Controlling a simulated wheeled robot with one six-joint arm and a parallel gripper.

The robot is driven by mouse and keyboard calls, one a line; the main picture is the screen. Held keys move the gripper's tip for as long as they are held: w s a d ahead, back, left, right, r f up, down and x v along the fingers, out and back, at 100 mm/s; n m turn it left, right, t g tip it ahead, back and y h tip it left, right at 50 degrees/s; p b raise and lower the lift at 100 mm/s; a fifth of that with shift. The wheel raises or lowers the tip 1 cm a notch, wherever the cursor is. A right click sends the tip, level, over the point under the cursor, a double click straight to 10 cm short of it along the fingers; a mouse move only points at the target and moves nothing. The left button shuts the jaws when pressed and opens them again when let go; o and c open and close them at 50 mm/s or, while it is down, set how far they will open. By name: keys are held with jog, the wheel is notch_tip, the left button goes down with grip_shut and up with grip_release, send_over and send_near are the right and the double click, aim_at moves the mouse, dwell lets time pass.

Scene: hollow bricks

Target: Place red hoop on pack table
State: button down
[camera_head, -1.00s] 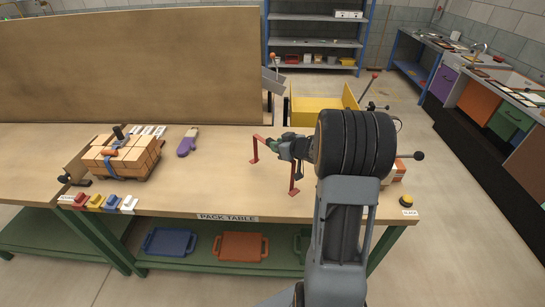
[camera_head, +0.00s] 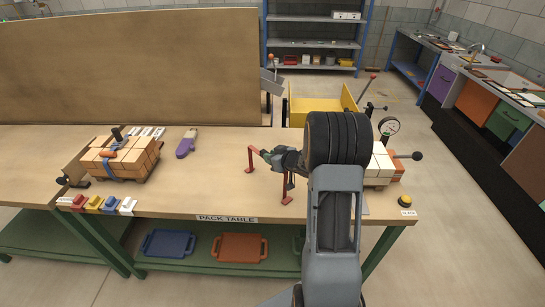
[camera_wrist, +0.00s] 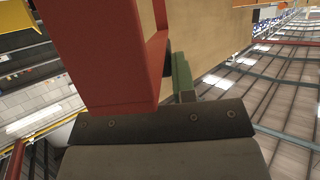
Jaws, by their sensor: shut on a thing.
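The red hoop (camera_head: 251,159) is an upright, arch-like red frame with two legs ending in small feet. My gripper (camera_head: 268,156) is shut on its top bar, which is partly hidden by the jaws. The feet are at or just above the bare top of the pack table (camera_head: 215,192); I cannot tell whether they touch. In the wrist view the red hoop (camera_wrist: 108,50) fills the upper left, close to the camera, beside a green jaw pad.
Strapped bricks (camera_head: 120,158) stand on the left of the table, with a purple-grey glove (camera_head: 186,144) behind. Coloured blocks (camera_head: 92,203) line the front left edge. Pale and orange bricks (camera_head: 380,167) and a dial gauge (camera_head: 389,126) are on the right. The table's middle is clear.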

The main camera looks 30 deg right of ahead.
jog(key=shift+f, duration=0.15)
jog(key=c, duration=0.9)
grip_release()
jog(key=shift+c, duration=0.2)
